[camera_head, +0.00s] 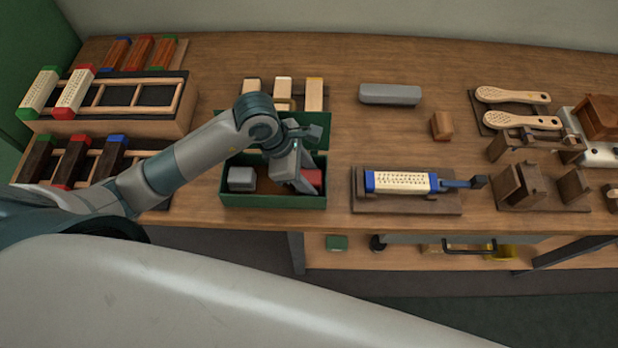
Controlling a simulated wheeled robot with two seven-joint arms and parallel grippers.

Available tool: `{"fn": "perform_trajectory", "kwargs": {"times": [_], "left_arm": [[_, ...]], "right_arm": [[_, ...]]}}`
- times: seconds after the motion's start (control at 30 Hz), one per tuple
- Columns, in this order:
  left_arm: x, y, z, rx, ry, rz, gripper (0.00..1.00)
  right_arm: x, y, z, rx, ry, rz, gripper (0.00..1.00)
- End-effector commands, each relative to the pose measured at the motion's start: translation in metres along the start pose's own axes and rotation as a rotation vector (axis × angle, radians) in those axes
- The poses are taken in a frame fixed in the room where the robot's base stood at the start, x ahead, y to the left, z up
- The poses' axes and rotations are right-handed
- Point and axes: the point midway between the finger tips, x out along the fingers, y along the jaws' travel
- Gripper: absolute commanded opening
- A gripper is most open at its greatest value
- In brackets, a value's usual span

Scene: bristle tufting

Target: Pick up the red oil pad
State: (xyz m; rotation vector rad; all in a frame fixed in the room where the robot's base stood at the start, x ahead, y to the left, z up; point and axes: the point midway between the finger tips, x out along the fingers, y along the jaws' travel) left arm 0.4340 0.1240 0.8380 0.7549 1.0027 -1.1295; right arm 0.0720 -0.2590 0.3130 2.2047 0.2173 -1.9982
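The red oil pad (315,178) is the small red block at the right end of the open green box (275,201) on the workbench. Only part of it shows. My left gripper (303,186) reaches down into the box, right beside the red pad's left side. The gripper and wrist cover part of the pad, and I cannot tell whether the fingers touch it or how far apart they are. A grey block (241,179) lies at the left end of the same box. My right gripper does not show.
The box's green lid (318,128) stands up behind the gripper. A blue-ended perforated block (401,182) sits in a fixture to the right. Racks of coloured-end blocks (108,105) stand left. A grey bar (390,94) lies behind, with bare bench around it.

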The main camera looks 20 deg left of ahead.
Motion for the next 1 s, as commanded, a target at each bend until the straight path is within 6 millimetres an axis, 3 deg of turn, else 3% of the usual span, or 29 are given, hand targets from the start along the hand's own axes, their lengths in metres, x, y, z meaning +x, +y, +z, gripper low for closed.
{"fn": "perform_trajectory", "kwargs": {"times": [0.03,0.1,0.57,0.9,1.0], "left_arm": [[0.0,0.0,0.0,0.0,0.0,0.0,0.26],[0.0,0.0,0.0,0.0,0.0,0.0,0.13],[-0.008,0.001,0.004,0.002,-0.002,0.001,0.13],[-0.053,0.001,0.023,0.004,-0.003,0.004,0.13],[-0.067,0.001,0.029,0.004,-0.003,0.005,0.13]], "right_arm": [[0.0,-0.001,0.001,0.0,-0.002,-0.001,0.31],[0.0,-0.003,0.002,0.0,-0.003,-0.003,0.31],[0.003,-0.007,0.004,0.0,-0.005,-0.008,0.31],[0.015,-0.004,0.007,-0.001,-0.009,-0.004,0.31],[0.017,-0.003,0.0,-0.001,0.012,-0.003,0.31]]}}
